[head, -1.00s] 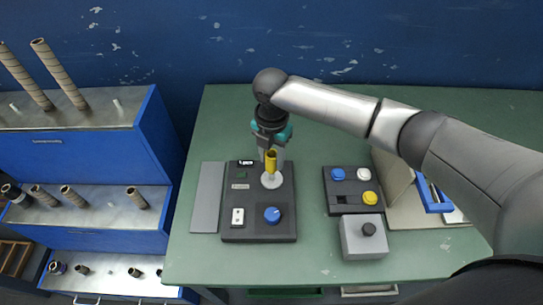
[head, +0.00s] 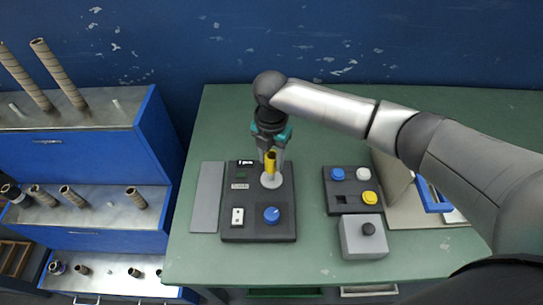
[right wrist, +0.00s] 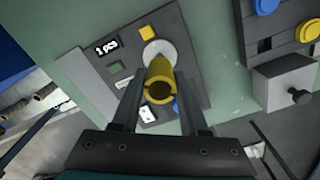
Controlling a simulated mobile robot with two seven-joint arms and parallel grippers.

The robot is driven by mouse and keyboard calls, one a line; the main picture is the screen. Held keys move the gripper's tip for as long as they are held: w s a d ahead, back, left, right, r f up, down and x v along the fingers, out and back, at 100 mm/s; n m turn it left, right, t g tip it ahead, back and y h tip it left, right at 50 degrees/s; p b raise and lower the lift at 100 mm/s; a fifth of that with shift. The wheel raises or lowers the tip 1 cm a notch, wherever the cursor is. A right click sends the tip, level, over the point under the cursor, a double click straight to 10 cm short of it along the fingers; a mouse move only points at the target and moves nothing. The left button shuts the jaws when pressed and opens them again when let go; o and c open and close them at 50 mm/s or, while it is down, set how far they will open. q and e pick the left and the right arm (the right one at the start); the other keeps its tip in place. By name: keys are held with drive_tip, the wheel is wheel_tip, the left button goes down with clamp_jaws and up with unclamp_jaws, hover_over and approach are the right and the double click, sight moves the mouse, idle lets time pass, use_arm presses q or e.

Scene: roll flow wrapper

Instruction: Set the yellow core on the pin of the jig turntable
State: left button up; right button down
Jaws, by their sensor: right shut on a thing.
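The yellow core (head: 270,163) is a short hollow tube, held upright over the pale round turntable (head: 270,181) of the dark jig (head: 257,229). In the right wrist view the core (right wrist: 160,82) sits between the two fingers, with its open end facing the camera and the turntable disc (right wrist: 158,50) just beyond. My right gripper (head: 271,157) is shut on the core. The pin is hidden, and I cannot tell whether the core is around it or just above it. My left gripper is not in view.
The jig also has a blue knob (head: 271,215), a white switch (head: 237,217) and a small display. To its right are a button box (head: 352,190) and a grey box with a black knob (head: 363,237). A blue shelf rack (head: 75,157) with tubes stands left.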

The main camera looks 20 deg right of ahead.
drive_tip(key=shift+f, duration=0.4)
drive_tip(key=shift+f, duration=0.2)
idle(0.6)
drive_tip(key=shift+f, duration=0.35)
drive_tip(key=shift+f+b, duration=0.3)
drive_tip(key=shift+f+b, duration=0.45)
drive_tip(key=shift+f, duration=0.35)
drive_tip(key=shift+f, duration=0.1)
idle(0.7)
unclamp_jaws()
idle(0.5)
